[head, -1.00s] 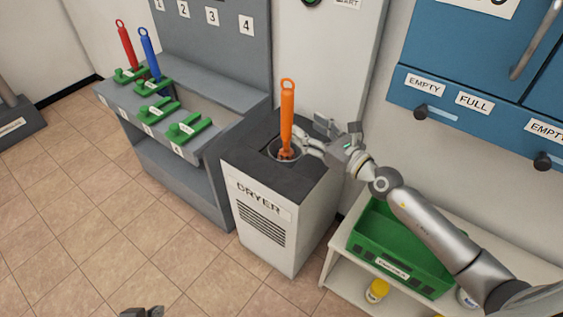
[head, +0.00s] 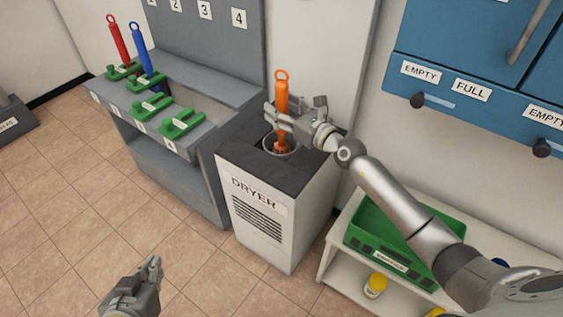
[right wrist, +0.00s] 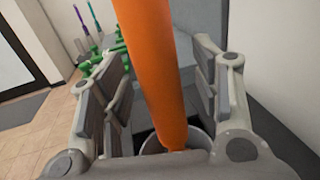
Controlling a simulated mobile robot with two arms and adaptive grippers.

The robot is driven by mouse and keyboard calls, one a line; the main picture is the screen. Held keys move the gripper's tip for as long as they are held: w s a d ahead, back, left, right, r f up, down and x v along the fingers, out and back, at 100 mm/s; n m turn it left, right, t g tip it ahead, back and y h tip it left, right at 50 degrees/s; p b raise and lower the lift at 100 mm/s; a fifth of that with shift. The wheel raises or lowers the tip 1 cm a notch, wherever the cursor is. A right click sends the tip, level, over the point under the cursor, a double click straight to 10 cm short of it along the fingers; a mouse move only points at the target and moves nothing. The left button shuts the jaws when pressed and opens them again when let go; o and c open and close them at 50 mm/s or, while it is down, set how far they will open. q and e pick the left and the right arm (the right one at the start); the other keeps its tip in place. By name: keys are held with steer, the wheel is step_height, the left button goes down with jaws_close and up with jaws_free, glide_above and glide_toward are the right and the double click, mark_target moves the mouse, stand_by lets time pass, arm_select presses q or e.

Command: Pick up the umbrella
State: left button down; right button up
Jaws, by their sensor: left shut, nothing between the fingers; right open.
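The orange umbrella (head: 281,95) stands upright with its lower end in the round opening (head: 279,152) on top of the dryer (head: 262,215). A ring handle is at its upper end. My right gripper (head: 283,118) is at the umbrella's shaft above the opening. In the right wrist view the orange umbrella (right wrist: 155,70) passes between the spread fingers of my right gripper (right wrist: 160,100), which are open on both sides of it. My left gripper (head: 150,272) is shut and empty, low in the head view over the floor, away from the umbrella.
A grey rack (head: 170,170) to the left has green holders (head: 182,126) and holds a red umbrella (head: 118,42) and a blue umbrella (head: 142,50). A green crate (head: 372,250) sits on a white shelf (head: 340,235) at right. Blue mailboxes (head: 470,50) hang above.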

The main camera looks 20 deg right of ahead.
steer(key=shift+w+a, duration=0.15)
steer(key=shift+w, duration=0.1)
jaws_close()
stand_by(0.3)
